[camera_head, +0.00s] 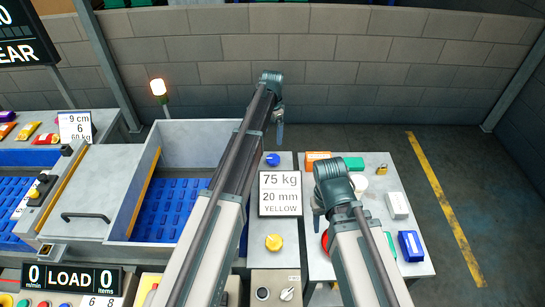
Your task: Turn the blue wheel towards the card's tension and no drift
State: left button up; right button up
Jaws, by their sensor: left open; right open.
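The blue wheel (272,159) is a small round knob on the narrow grey panel in the middle, just above the card. The white card (280,210) stands below it and reads "75 kg", "20 mm", "YELLOW". A yellow wheel (274,242) sits on the same panel below the card. My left gripper (279,143) hangs at the end of the raised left arm, up and slightly right of the blue wheel in the picture, apart from it. My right gripper (317,222) is right of the card, by the right-hand table. Both are open; their fingers look small and partly hidden.
The right-hand table (403,258) holds several boxes, a padlock and a red thing partly behind my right arm. Left are a blue slatted conveyor (172,208), a grey lid with a handle (87,217), a second card (75,126) and a LOAD display (72,278) reading zeros.

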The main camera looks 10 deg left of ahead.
aim_at(273, 158)
pick_arm(q)
notch_tip(273, 158, down, 14)
jog(key=b, duration=1.3)
jog(key=shift+r, duration=0.2)
pick_arm(e)
notch_tip(273, 158, down, 14)
jog(key=shift+r, duration=0.2)
pick_arm(q)
jog(key=c, duration=1.3)
jog(key=shift+c, duration=0.2)
